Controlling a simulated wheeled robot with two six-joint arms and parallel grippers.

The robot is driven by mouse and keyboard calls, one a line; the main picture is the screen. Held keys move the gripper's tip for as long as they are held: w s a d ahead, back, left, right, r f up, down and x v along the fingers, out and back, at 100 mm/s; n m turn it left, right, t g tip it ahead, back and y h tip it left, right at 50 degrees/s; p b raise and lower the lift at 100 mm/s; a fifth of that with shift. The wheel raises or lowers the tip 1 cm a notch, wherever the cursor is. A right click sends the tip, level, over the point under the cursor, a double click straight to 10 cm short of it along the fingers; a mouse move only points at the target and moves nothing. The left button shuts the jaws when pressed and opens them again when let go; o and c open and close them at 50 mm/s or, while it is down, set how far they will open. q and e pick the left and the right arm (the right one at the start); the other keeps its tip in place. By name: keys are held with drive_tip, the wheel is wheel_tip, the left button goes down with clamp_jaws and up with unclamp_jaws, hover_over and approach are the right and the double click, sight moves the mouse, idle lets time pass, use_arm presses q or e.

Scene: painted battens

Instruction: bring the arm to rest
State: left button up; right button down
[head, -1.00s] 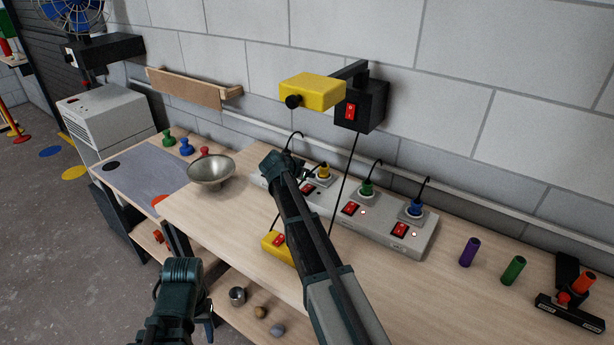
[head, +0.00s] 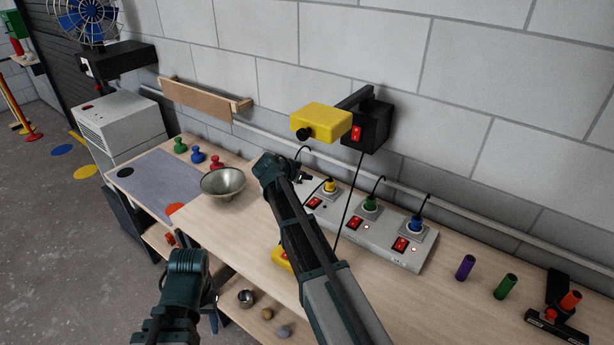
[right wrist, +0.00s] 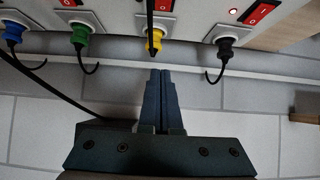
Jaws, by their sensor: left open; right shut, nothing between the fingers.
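My right arm (head: 305,235) reaches up over the workbench, its wrist by the left end of the power strip (head: 384,240). In the right wrist view my right gripper (right wrist: 161,74) is shut and empty. Its tips appear just below the yellow plug (right wrist: 154,42), apart from it as far as I can tell. My left arm (head: 185,275) is low at the front left, before the bench edge. My left gripper (head: 212,302) is open, mostly hidden behind its own wrist.
A metal bowl (head: 223,186) stands left of my right wrist. A yellow lamp head (head: 320,122) overhangs the strip. A yellow box (head: 282,257) is partly behind my right arm. Purple (head: 465,267) and green (head: 505,286) cylinders stand at the right.

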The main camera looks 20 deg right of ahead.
drive_tip(key=s+a+f+n+g+y, duration=0.2)
drive_tip(key=s+a+n, duration=0.5)
drive_tip(key=s+a, duration=0.7)
drive_tip(key=s+a+f+n+g+y+b, duration=0.1)
drive_tip(key=s+a+f+n+g+y, duration=0.2)
drive_tip(key=s+a, duration=1.1)
drive_tip(key=s+f+n+y, duration=0.2)
drive_tip(key=s+f+n, duration=0.2)
drive_tip(key=s+n, duration=0.1)
drive_tip(key=shift+a+f+n+y, duration=0.15)
drive_tip(key=shift+f+n+y, duration=0.05)
drive_tip(key=shift+n+y, duration=0.1)
